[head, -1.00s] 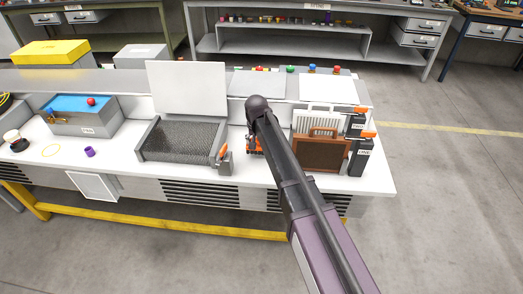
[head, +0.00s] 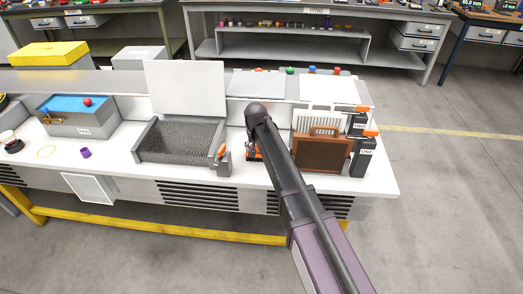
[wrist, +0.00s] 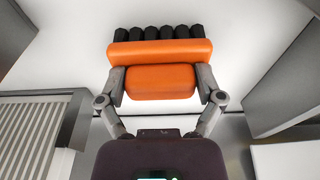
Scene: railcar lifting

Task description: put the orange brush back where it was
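The orange brush (wrist: 160,50) fills the upper middle of the wrist view, with a wide orange bar, a narrower orange block and a row of black bristle tufts at its far side. My gripper (wrist: 161,82) has a finger against each side of the narrower block and looks shut on it. A white surface lies behind the brush; I cannot tell whether the brush touches it. In the head view, a bit of the orange brush (head: 252,152) shows beside my arm, which hides most of the gripper.
A grey tray with a dark mesh (head: 182,141) and a small grey holder with an orange piece (head: 222,153) stand left of my arm. A brown case (head: 320,154), white slotted rack (head: 318,119) and black boxes (head: 361,157) stand close on the right. Free bench lies front left.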

